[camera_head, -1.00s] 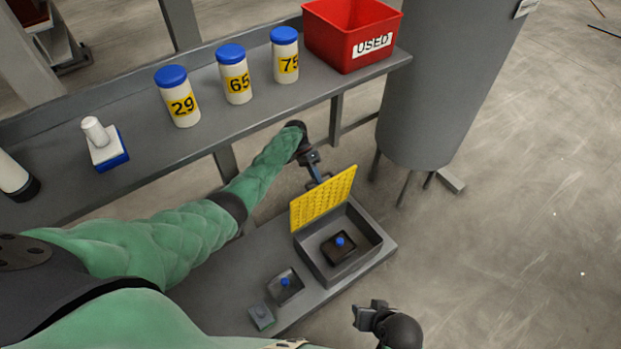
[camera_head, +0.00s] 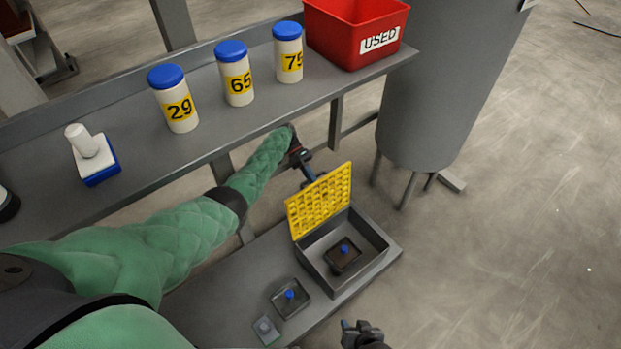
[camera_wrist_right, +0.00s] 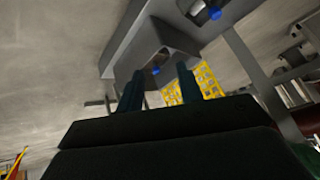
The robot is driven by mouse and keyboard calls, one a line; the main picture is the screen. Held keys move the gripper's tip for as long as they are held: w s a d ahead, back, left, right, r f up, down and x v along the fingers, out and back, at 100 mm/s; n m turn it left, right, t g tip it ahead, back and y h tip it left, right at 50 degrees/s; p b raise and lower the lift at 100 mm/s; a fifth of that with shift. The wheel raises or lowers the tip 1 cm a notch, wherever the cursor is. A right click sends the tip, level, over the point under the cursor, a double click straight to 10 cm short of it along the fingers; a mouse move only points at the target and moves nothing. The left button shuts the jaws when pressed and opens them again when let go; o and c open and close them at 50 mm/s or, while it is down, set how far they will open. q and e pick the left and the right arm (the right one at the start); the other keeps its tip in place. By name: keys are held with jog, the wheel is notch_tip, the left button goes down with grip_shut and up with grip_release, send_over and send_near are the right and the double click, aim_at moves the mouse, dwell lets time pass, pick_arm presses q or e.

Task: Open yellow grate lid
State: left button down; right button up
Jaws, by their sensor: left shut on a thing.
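The yellow grate lid (camera_head: 320,200) stands raised along the back edge of a grey box (camera_head: 377,262) on the lower bench. Inside the box is a dark block with a blue knob (camera_head: 344,250). My left gripper (camera_head: 311,177) is at the lid's upper back edge and is shut on it; its fingertips are partly hidden behind the lid. My right gripper (camera_head: 352,329) is low in the head view, in front of the box and apart from it. In the right wrist view its two fingers (camera_wrist_right: 157,88) stand apart with nothing between them, and the yellow lid (camera_wrist_right: 200,84) shows beyond.
A small grey tray with a blue knob (camera_head: 290,295) and a small grey block (camera_head: 266,329) sit left of the box. The upper shelf (camera_head: 225,128) holds numbered jars (camera_head: 236,75) and a red USED bin (camera_head: 353,38). Open floor lies to the right.

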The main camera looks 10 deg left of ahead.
pick_arm(q)
jog(key=shift+s+a+f, duration=0.1)
jog(key=shift+s+f, duration=0.3)
jog(key=shift+f, duration=0.1)
jog(key=c, duration=1.4)
grip_release()
jog(key=shift+w, duration=0.1)
jog(key=shift+w+r, duration=0.1)
jog(key=shift+r, duration=0.1)
jog(key=shift+w+r, duration=0.1)
